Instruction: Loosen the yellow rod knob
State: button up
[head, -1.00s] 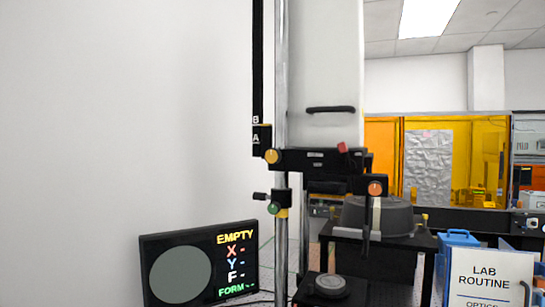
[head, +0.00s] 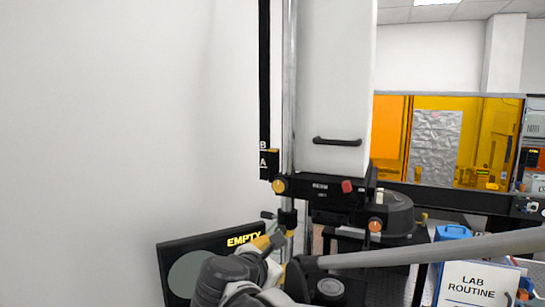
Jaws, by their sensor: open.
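The yellow rod knob (head: 279,186) is a round knob at the left end of the black carriage (head: 325,187), beside the upright metal rod (head: 289,110). It is in plain view, with nothing in front of it. My gripper (head: 271,240) is open, low in the picture, below the yellow knob and apart from it. It appears in front of the rod's lower part and partly hides the green knob's clamp (head: 288,219). Its fingers are small and overlap the yellow band there, so their exact gap is hard to see.
A dark display (head: 178,246) reading EMPTY stands at lower left, partly covered by my arm. A red knob (head: 347,186) and an orange knob (head: 376,225) are right of the rod. A LAB ROUTINE sign (head: 468,283) is at lower right.

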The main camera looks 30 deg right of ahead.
aim_at(278, 185)
jog(key=w+a+r+n+t+h+p, duration=0.1)
jog(key=w+r+n+h+p, duration=0.15)
jog(key=r, duration=0.35)
jog(key=w+a+r+n+t+h+p, duration=0.1)
jog(key=w+r+n+p, duration=0.1)
jog(key=w+r+n, duration=0.3)
jog(key=shift+m, duration=0.35)
jog(key=x, duration=0.3)
jog(key=s+x, duration=0.1)
jog(key=x, duration=0.2)
jog(key=d+r+x, duration=0.1)
jog(key=x, duration=0.2)
jog(key=shift+d, duration=0.2)
jog(key=c, duration=1.2)
